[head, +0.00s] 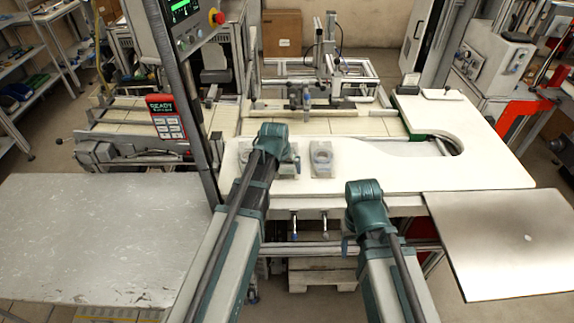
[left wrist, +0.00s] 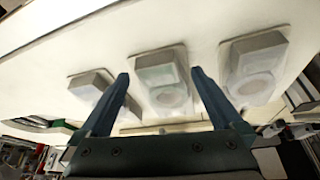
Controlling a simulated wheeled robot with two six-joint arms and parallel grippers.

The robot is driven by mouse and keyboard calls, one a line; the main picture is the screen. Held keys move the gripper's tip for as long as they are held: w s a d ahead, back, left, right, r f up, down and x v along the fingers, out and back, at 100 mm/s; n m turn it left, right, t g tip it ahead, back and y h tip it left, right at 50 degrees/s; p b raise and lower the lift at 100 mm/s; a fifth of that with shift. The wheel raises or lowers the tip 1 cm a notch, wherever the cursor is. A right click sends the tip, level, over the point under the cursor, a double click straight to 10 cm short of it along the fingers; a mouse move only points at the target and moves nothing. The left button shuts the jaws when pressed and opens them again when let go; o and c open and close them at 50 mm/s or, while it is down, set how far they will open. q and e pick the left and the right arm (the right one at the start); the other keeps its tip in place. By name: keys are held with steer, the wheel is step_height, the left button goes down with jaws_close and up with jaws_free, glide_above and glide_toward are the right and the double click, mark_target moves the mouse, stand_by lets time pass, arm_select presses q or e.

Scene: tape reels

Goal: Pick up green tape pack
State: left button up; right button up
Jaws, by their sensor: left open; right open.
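Three pale, translucent packs with raised tops lie in a row on the white table. In the left wrist view the middle pack (left wrist: 162,72) has a faint green tint; the others, a left pack (left wrist: 90,84) and a right pack (left wrist: 254,68), look grey-white. In the head view one pack (head: 322,158) shows clear, while the others are partly hidden behind my left gripper (head: 275,142). My left gripper is open and empty, and its fingers (left wrist: 160,90) appear on either side of the middle pack in the wrist picture. My right gripper (head: 364,200) is open, near the table's front edge; its fingertips are unclear.
The white table (head: 470,172) has a curved cutout at the right. A control panel post (head: 170,70) stands left of my left arm. A grey side table (head: 90,240) lies left and a metal plate (head: 500,245) lies right. A fixture (head: 330,65) stands behind.

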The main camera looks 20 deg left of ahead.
arm_select(q)
steer(key=shift+b+x, duration=0.35)
steer(key=shift+x, duration=0.5)
arm_select(e)
steer(key=shift+f, duration=0.7)
arm_select(q)
steer(key=shift+r, duration=0.1)
steer(key=c, duration=1.4)
steer(key=shift+o, duration=0.2)
steer(key=shift+r, duration=0.1)
arm_select(e)
steer(key=shift+r, duration=0.1)
